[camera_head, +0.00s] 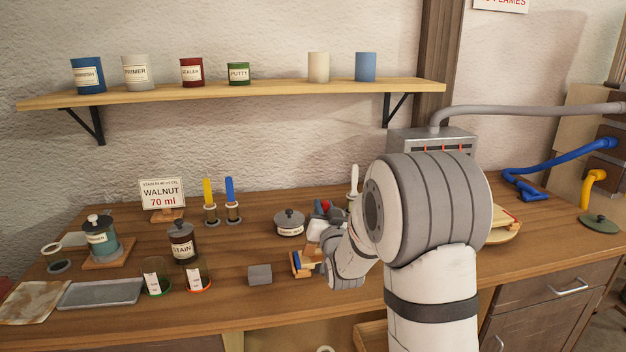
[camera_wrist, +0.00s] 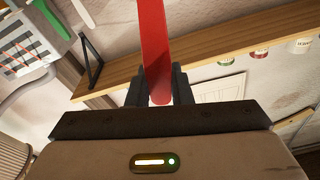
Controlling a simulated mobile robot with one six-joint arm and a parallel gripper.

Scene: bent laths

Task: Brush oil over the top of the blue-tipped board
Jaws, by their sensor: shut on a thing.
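My gripper (camera_wrist: 158,88) is shut on a flat red strip (camera_wrist: 155,40). Its rounded end sits between the jaws and the rest runs out of the picture, so I cannot tell whether it carries bristles. In the head view my gripper (camera_head: 325,212) is small and partly hidden beside my arm, with a spot of red at it. A small wooden piece with blue on it (camera_head: 297,262) shows on the bench beside my wrist; I cannot tell if it is the blue-tipped board. Upright yellow (camera_head: 208,191) and blue (camera_head: 230,189) handles stand in holders, and a white one (camera_head: 354,178) stands further right.
A stain jar (camera_head: 182,247), a lidded teal jar (camera_head: 101,243), a grey tray (camera_head: 100,294), a grey block (camera_head: 260,274) and a walnut sign (camera_head: 162,194) stand on the bench. A shelf (camera_head: 280,90) with tins hangs above. A grey metal box (camera_head: 405,142) stands behind my arm.

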